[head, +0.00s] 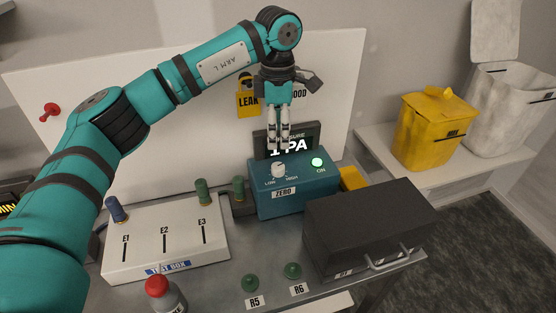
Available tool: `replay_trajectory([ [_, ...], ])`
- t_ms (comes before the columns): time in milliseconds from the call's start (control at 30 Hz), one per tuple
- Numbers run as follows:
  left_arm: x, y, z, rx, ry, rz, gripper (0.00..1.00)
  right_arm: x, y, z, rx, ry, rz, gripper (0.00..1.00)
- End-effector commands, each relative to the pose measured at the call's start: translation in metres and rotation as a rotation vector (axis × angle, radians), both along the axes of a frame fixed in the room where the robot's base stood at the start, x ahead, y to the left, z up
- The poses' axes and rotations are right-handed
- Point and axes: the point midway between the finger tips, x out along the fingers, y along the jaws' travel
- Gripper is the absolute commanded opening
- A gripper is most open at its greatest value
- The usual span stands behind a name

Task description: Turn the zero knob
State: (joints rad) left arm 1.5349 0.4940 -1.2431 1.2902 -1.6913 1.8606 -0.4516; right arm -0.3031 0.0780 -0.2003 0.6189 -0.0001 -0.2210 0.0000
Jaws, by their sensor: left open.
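The zero knob (278,170) is a small white knob on the sloped top of a teal box (300,203) labelled ZERO, with LOW and HIGH marked on either side of it. A green ON light (317,162) glows to its right. A dark display (302,137) reading PA stands behind the box, partly hidden by my gripper. My left gripper (279,147) points down just above the knob in the head view. Its fingers are open and hold nothing, and I see a gap between them and the knob. My right gripper is out of view.
A white test box (165,240) with slots E1 to E3 stands left. A dark case (365,220) with a handle stands close right of the teal box. A red-capped bottle (160,290) is at front left.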

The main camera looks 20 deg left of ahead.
Motion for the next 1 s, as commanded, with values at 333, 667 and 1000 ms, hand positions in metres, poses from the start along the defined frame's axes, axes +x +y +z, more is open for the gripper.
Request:
replay_trajectory([
  [333,-0.001,0.0,-0.071,-0.001,0.003,0.001,0.55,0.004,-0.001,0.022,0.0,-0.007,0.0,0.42],
  [667,0.0,0.0,-0.101,0.0,0.0,0.001,0.55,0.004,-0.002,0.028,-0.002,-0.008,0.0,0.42],
  [1000,0.0,0.0,-0.102,-0.001,0.0,0.0,0.43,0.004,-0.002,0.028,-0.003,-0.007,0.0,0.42],
])
